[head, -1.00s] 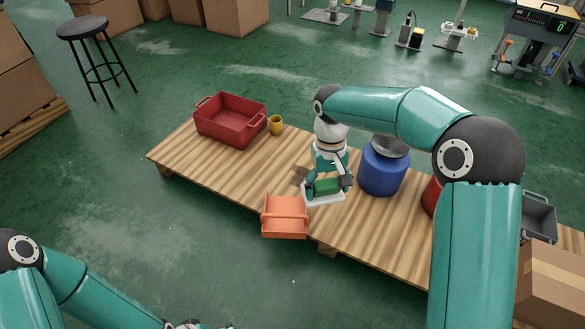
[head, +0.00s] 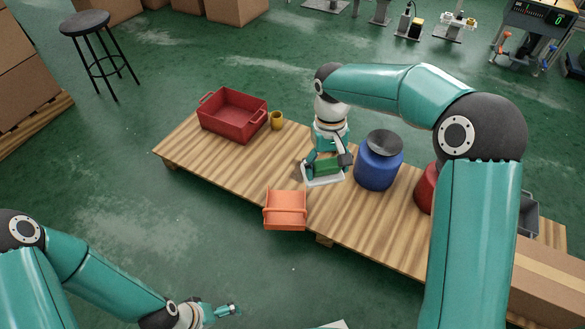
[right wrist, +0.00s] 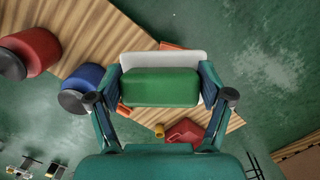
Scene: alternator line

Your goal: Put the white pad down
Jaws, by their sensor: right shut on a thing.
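The pad is above the wooden table (head: 236,172), between the orange bin and the blue drum. The wrist view shows the tabletop well beyond it. My left gripper (head: 224,310) is low in the head view, away from the table; its fingers are too small to read.
The orange bin (head: 285,211) is at the table's near edge. The blue drum (head: 377,168) stands right of the pad. A red crate (head: 232,116) and yellow mug (head: 277,121) are at the left end. Bare tabletop lies between crate and pad. A cardboard box (head: 545,283) is at the right.

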